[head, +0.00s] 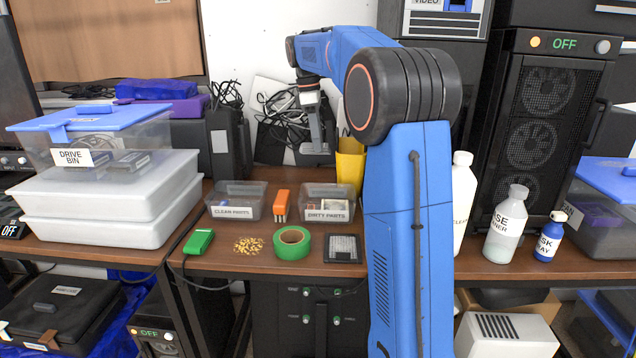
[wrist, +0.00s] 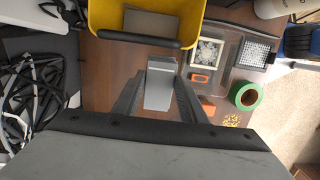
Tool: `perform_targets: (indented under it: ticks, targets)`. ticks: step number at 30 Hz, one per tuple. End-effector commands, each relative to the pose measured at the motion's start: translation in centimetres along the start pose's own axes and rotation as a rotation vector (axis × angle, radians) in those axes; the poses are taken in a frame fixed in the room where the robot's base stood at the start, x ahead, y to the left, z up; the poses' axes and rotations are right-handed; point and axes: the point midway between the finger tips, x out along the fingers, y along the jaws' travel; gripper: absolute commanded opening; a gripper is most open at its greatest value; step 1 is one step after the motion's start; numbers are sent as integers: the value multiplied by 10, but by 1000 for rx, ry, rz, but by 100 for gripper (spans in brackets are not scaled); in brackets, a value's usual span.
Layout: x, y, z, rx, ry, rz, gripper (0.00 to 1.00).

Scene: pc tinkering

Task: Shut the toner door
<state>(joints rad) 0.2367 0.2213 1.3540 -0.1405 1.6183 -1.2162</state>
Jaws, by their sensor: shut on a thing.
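My gripper (wrist: 157,92) is shut on a grey block (wrist: 160,82), which sits between its two dark fingers in the wrist view. In the head view my gripper (head: 314,118) hangs pointing down at the back of the workbench, left of the yellow bin (head: 350,165). The yellow bin also shows in the wrist view (wrist: 103,18), just beyond the block, with a dark bar across its near side. I cannot make out a toner door in either view.
Green tape (head: 292,252), an orange item (head: 281,204) and brass bits (head: 248,245) lie nearby. Black cables (head: 290,112) are bundled behind. Bottles stand right of my arm.

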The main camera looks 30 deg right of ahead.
Motion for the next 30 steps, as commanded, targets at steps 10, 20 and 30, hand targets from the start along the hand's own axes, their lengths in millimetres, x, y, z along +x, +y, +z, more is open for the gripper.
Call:
perform_targets:
  ticks: [10,20,30]
  targets:
    - [75,-1,-11,-1,-1,-3,6]
    - [108,0,-16,0,0,0,6]
    - [142,-1,-21,-1,-1,-1,6]
